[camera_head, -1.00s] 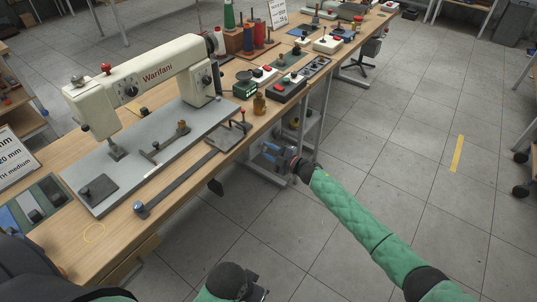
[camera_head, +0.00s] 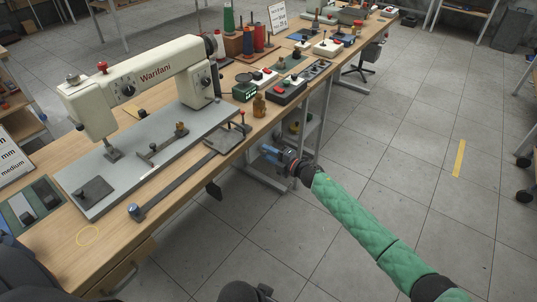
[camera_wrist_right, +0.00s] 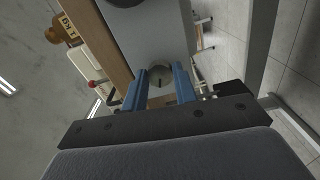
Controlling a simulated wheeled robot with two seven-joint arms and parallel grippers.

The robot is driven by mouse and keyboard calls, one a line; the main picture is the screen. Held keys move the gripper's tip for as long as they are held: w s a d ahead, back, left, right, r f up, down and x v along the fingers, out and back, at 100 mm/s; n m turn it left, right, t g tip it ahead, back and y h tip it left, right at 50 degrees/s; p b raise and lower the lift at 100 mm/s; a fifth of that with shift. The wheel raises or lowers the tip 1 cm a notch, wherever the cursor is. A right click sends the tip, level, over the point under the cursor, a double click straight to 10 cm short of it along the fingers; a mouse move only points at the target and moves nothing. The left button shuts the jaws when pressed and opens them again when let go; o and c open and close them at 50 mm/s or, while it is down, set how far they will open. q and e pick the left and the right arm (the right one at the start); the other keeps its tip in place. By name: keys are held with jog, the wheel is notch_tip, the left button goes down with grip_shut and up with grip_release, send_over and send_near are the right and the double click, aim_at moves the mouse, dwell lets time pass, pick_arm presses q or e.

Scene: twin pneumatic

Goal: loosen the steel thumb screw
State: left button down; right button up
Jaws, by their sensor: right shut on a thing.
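The steel thumb screw (camera_wrist_right: 159,75) shows in the right wrist view as a round grey knob with a dark slot, on a grey plate-like housing (camera_wrist_right: 155,38). The two blue fingers of my right gripper (camera_wrist_right: 161,84) lie on either side of the knob, shut on it. In the head view my right gripper (camera_head: 270,153) is beside the table's right edge, below the tabletop; the knob itself cannot be made out there. My left gripper is not in view.
A cream sewing machine (camera_head: 150,78) stands on a grey base plate on the wooden table (camera_head: 150,262).

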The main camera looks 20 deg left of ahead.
jog(key=shift+f, duration=0.15)
jog(key=o, duration=1)
jog(key=shift+s+d, duration=0.15)
jog(key=shift+d, duration=0.4)
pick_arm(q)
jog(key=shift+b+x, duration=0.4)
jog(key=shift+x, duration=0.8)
pick_arm(e)
jog(key=v, duration=0.6)
jog(key=shift+s+d, duration=0.15)
jog(key=shift+d, duration=0.2)
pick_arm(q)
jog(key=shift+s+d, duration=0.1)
